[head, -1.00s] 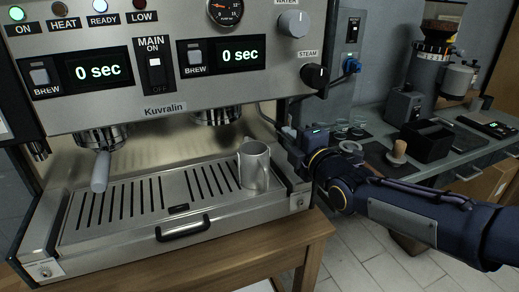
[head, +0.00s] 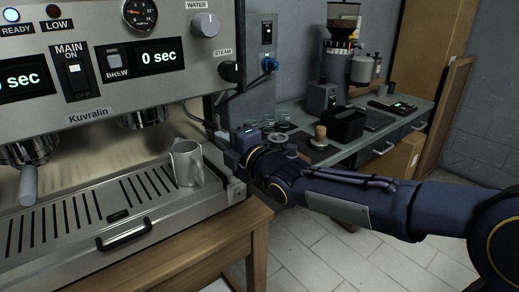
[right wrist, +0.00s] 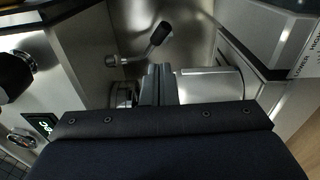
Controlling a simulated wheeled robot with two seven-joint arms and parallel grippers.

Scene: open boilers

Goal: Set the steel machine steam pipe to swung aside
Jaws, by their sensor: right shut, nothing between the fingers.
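The steel machine (head: 90,140) fills the left of the head view. Its thin steam pipe (head: 196,117) shows below the steam knob (head: 231,72), at the right end over the drip tray; its lower part is hidden by my right gripper. In the right wrist view, a short steel tube with a dark grip (right wrist: 158,36), apparently the steam pipe, lies beyond my fingertips, apart from them in the picture. My right gripper (right wrist: 158,75) is shut and empty; in the head view it (head: 240,137) is beside the machine's right front corner. My left gripper is out of view.
A steel cup (head: 186,163) stands on the drip tray (head: 75,212), close left of my right gripper. A portafilter handle (head: 28,185) hangs further left. A side counter (head: 375,135) holds a grinder (head: 338,60) and a black box (head: 344,124). Floor is clear in front.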

